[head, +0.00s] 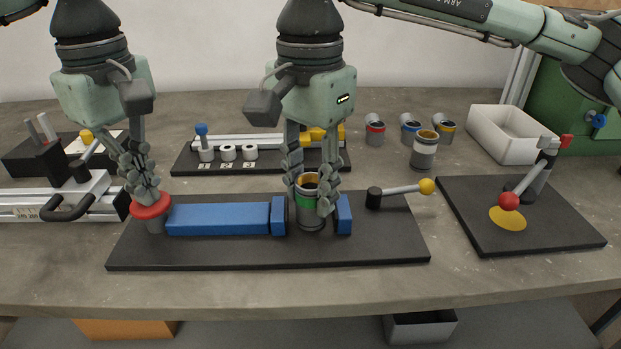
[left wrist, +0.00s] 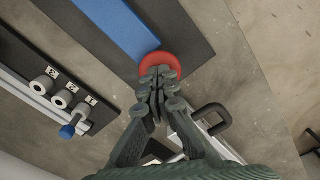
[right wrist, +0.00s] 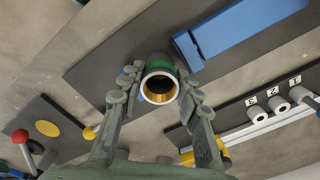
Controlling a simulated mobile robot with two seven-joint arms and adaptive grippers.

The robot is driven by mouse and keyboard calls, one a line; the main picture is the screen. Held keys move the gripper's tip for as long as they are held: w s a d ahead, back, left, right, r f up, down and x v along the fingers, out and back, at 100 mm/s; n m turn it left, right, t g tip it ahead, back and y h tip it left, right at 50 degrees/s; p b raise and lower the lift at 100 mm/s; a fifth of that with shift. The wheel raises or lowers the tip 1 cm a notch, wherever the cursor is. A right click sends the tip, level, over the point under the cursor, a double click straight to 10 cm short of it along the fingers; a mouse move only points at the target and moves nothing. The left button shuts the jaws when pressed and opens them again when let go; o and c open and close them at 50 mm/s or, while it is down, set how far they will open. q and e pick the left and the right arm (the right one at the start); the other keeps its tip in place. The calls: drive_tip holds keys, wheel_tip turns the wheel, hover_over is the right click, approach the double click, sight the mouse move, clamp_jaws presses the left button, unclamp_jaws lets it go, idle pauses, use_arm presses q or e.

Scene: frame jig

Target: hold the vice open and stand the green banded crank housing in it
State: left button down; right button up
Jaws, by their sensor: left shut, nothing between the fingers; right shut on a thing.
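The green banded crank housing (head: 308,213) stands upright in the gap between the vice's two blue jaws. My right gripper (head: 314,196) is shut on it from above, a finger on each side; its open top shows in the right wrist view (right wrist: 159,88). The vice has a long blue body (head: 218,219) on a dark base plate (head: 200,258), with a lever with a yellow knob (head: 427,186) at the right. My left gripper (head: 147,192) is shut and empty, its fingertips on the red button (head: 150,206) at the vice's left end. Whether the housing touches the jaws or base is unclear.
A yellow-banded, a blue-banded and a red-banded housing stand behind at right, with a white-banded housing (head: 424,150) in front of them. A white bin (head: 508,133) and a dark plate with a red-knobbed lever (head: 509,201) are at right. A numbered rack (head: 228,153) stands behind the vice.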

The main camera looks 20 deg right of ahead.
use_arm(q)
drive_tip(key=shift+s+f, duration=0.2)
drive_tip(key=shift+f, duration=0.3)
use_arm(e)
drive_tip(key=o, duration=1.3)
drive_tip(key=shift+f, duration=0.1)
wheel_tip(320, 180, up, 12)
use_arm(q)
drive_tip(key=shift+r, duration=0.1)
use_arm(e)
drive_tip(key=shift+s, duration=0.1)
use_arm(q)
drive_tip(key=shift+w+r+p, duration=0.1)
drive_tip(key=shift+r+p, duration=0.35)
drive_tip(key=shift+r, duration=0.15)
drive_tip(key=shift+w+r+p, duration=0.15)
drive_tip(key=shift+r+p, duration=1.3)
drive_tip(key=shift+r, duration=2.6)
use_arm(e)
drive_tip(key=shift+r, duration=2.15)
